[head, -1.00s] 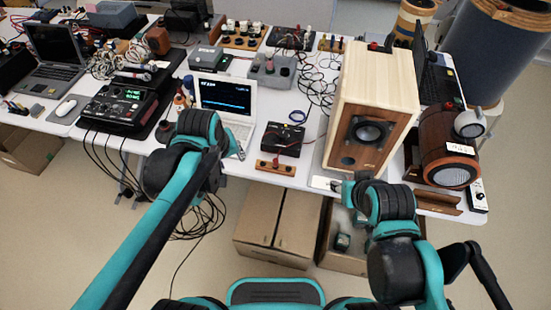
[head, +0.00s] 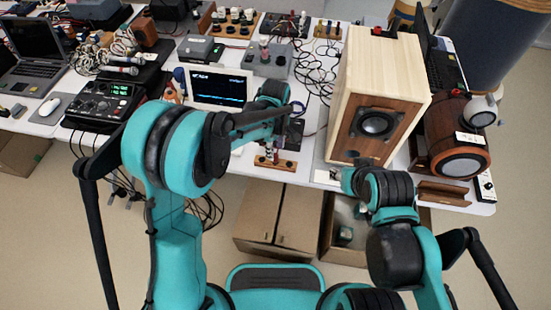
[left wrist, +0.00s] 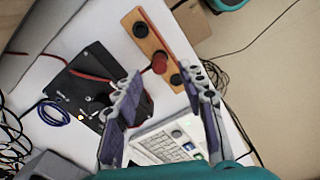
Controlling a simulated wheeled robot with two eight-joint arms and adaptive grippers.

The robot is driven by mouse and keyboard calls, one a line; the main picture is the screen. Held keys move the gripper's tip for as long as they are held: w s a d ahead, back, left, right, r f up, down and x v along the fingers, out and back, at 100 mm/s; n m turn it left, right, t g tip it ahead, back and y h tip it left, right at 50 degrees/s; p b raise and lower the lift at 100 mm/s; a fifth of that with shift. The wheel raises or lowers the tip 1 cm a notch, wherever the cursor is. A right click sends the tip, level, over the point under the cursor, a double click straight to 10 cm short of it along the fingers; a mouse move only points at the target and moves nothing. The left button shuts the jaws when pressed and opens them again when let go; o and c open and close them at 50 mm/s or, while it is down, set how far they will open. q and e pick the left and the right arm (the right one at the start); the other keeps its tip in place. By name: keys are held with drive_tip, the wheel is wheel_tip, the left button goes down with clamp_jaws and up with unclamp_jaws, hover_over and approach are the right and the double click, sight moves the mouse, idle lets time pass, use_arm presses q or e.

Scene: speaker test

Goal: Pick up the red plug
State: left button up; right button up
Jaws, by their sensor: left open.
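A red plug (left wrist: 159,63) stands in a small wooden socket strip (left wrist: 142,30) with dark round sockets, seen in the left wrist view. The strip (head: 288,165) lies at the table's front edge in the head view. My left gripper (left wrist: 161,76) is open above the strip; the plug shows between and just beyond its fingertips, and nothing is held. In the head view my left gripper (head: 270,146) partly hides the plug and strip. My right gripper (head: 342,174) is by the front edge below the speaker; its jaw state is unclear.
A black box (left wrist: 85,88) with a red cable lies beside the strip. A white laptop (head: 220,87) stands left of it, and a large wooden speaker (head: 380,90) right. Cardboard boxes (head: 262,215) sit on the floor below the table edge.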

sight(276, 155)
use_arm(q)
wheel_tip(276, 155, down, 5)
drive_tip(key=shift+b, duration=1.2)
drive_tip(key=shift+r, duration=0.1)
drive_tip(key=shift+c, duration=0.4)
clamp_jaws()
